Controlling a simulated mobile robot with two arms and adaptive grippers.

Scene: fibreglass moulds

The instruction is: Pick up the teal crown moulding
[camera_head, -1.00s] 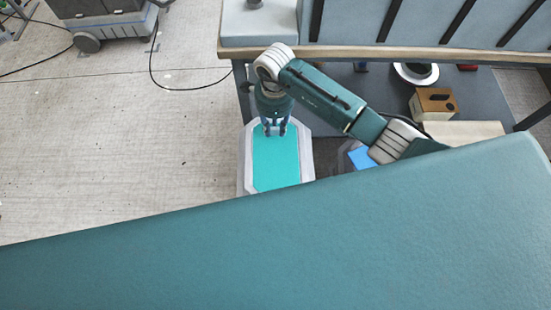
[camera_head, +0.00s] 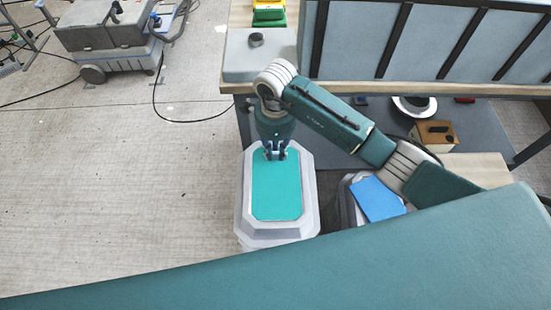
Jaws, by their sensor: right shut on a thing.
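The teal crown moulding (camera_head: 276,190) shows as a flat teal panel with cut corners, set within a pale grey octagonal frame (camera_head: 243,205). I cannot tell whether the teal panel and the grey frame are one piece. My right gripper (camera_head: 275,156) comes down at the far edge of the teal panel and is shut on it. The fingertips are small and the exact contact is hard to see. My left gripper is not in the picture.
A workbench (camera_head: 250,88) stands behind, with grey panels and a shelf below. A wooden box (camera_head: 432,137) sits on the shelf. A blue sheet (camera_head: 377,199) lies right of the grey frame. A grey wheeled machine (camera_head: 108,42) stands far left. Open floor (camera_head: 120,190) lies left.

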